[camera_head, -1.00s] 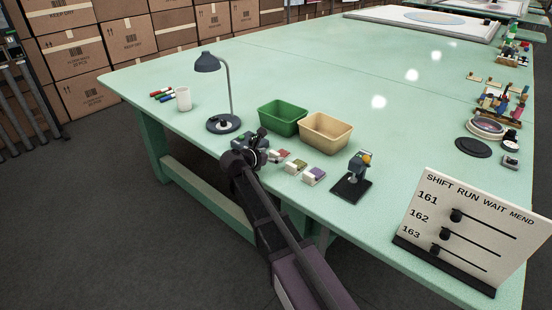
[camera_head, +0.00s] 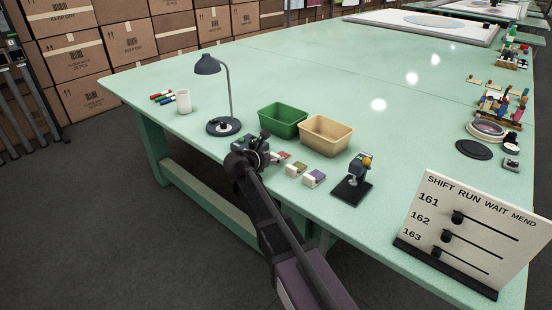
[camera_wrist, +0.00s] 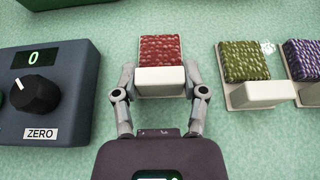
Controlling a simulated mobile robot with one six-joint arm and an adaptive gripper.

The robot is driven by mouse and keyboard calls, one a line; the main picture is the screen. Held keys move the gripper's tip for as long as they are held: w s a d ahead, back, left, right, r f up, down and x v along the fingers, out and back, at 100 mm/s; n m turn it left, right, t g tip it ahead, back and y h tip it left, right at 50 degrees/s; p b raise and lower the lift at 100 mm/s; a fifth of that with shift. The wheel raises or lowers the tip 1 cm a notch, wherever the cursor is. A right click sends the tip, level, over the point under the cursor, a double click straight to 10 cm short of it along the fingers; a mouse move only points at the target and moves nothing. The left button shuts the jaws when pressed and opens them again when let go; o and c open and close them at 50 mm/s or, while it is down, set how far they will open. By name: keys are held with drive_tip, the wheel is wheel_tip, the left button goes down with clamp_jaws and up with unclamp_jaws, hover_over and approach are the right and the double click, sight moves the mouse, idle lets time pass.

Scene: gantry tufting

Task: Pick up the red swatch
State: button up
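The red swatch (camera_wrist: 160,50) is a patch of red knit on a cream base with a raised cream block at its near end. It lies on the green table. In the head view the red swatch (camera_head: 284,156) shows just right of my gripper (camera_head: 266,154), partly hidden by it. In the wrist view my gripper (camera_wrist: 160,72) is open, with one finger on each side of the cream block. The fingers look close to its sides; I cannot tell whether they touch.
A green swatch (camera_wrist: 245,62) and a purple swatch (camera_wrist: 304,58) lie to the right. A dark box with a knob and "0" display (camera_wrist: 45,95) is close on the left. A green bin (camera_head: 283,120) and a tan bin (camera_head: 326,136) stand behind. A lamp (camera_head: 222,126) stands left.

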sight(275, 155)
drive_tip(key=shift+r, duration=0.1)
idle(0.4)
wheel_tip(275, 155, up, 10)
drive_tip(key=p, duration=1)
